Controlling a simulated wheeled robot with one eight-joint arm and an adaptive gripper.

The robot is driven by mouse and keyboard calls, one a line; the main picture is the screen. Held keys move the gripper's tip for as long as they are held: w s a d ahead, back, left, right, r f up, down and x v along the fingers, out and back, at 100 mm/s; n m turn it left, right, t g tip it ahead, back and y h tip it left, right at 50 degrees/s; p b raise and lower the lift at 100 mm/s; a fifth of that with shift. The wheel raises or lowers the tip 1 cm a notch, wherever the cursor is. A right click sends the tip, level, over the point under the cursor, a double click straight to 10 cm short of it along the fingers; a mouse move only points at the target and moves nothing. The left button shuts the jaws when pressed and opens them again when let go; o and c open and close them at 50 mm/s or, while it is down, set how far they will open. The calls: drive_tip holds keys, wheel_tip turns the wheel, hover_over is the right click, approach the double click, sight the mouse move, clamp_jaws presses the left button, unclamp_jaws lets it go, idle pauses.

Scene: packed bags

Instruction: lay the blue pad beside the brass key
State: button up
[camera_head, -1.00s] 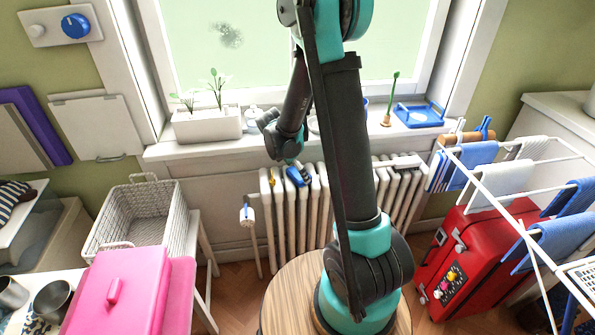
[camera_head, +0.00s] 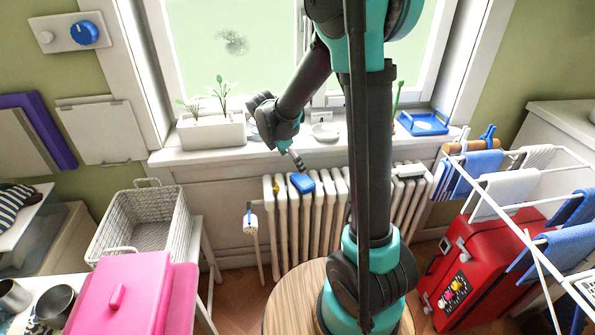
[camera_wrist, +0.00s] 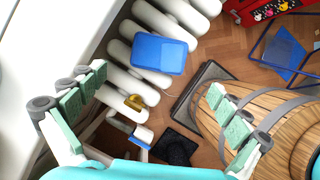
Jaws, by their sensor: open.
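The blue pad (camera_head: 302,182) lies on top of the white radiator (camera_head: 305,222), near its left end. In the wrist view the pad (camera_wrist: 159,53) is a flat blue rounded rectangle, fully visible. A small brass-yellow piece, which looks like the brass key (camera_wrist: 134,102), sits on the radiator, a short gap from the pad; it shows faintly in the head view (camera_head: 276,189). My gripper (camera_wrist: 157,108) is open and empty, its green-padded fingers wide apart. In the head view my gripper (camera_head: 297,160) hangs above the radiator, just over the pad.
The windowsill (camera_head: 190,152) behind holds a white planter (camera_head: 212,129) and a blue tray (camera_head: 423,122). A drying rack (camera_head: 500,190) and red suitcase (camera_head: 480,265) stand right. A wire basket (camera_head: 140,222) and pink case (camera_head: 120,290) are left. My arm hides the radiator's middle right.

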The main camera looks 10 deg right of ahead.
drive_tip(key=s+d+f+m+t+y, duration=0.1)
drive_tip(key=s+d+m, duration=0.3)
drive_tip(key=s+m, duration=0.6)
drive_tip(key=s+d+f+m+t+y, duration=0.1)
drive_tip(key=s+d+m+y, duration=0.2)
drive_tip(key=s+m, duration=0.7)
drive_tip(key=m, duration=0.2)
drive_tip(key=shift+s+d+m, duration=0.3)
drive_tip(key=shift+d, duration=0.1)
